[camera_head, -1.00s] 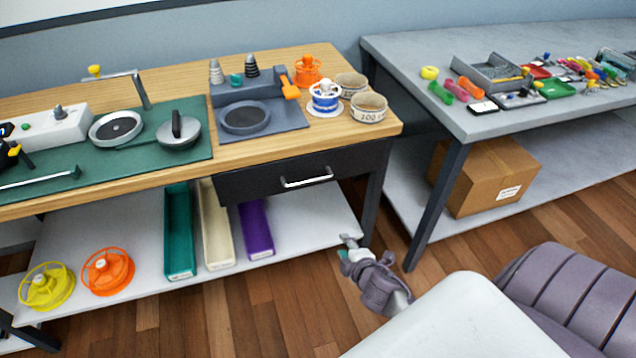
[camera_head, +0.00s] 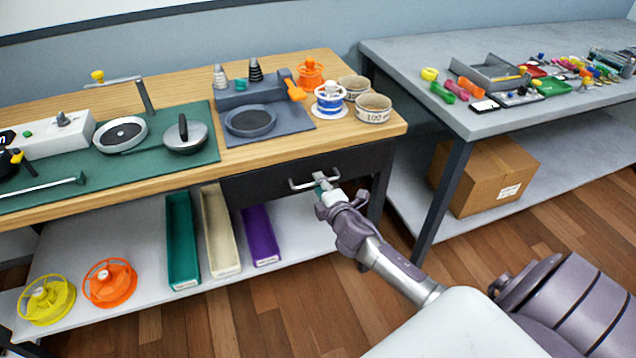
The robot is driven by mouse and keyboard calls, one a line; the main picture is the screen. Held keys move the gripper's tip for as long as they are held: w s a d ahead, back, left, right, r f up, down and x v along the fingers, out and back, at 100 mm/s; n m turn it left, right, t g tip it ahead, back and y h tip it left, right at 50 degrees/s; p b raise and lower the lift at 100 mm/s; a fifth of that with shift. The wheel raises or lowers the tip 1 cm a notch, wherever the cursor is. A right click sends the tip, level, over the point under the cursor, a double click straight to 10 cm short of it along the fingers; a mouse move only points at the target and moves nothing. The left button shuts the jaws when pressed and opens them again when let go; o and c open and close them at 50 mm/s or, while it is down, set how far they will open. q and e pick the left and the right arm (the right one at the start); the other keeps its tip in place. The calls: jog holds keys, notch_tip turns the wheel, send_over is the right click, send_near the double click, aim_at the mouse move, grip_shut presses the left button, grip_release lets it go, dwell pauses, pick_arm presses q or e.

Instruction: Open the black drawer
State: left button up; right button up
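The black drawer (camera_head: 262,188) sits under the right end of the wooden workbench, and its front looks flush with the frame. Its silver bar handle (camera_head: 298,187) shows at the middle of the front. My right gripper (camera_head: 322,184) is at the right end of the handle, and its tips overlap the handle in the picture. The fingers are small here, so I cannot tell whether they are open or shut on the bar. My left gripper is out of view.
The wooden benchtop (camera_head: 345,142) juts out above the drawer. A teal bin (camera_head: 182,240), a cream bin (camera_head: 220,230) and a purple bin (camera_head: 260,235) stand on the shelf below. A grey table (camera_head: 420,60) with a cardboard box (camera_head: 485,175) beneath is to the right.

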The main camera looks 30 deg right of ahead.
jog(key=shift+x, duration=1.1)
jog(key=shift+a, duration=0.1)
grip_shut()
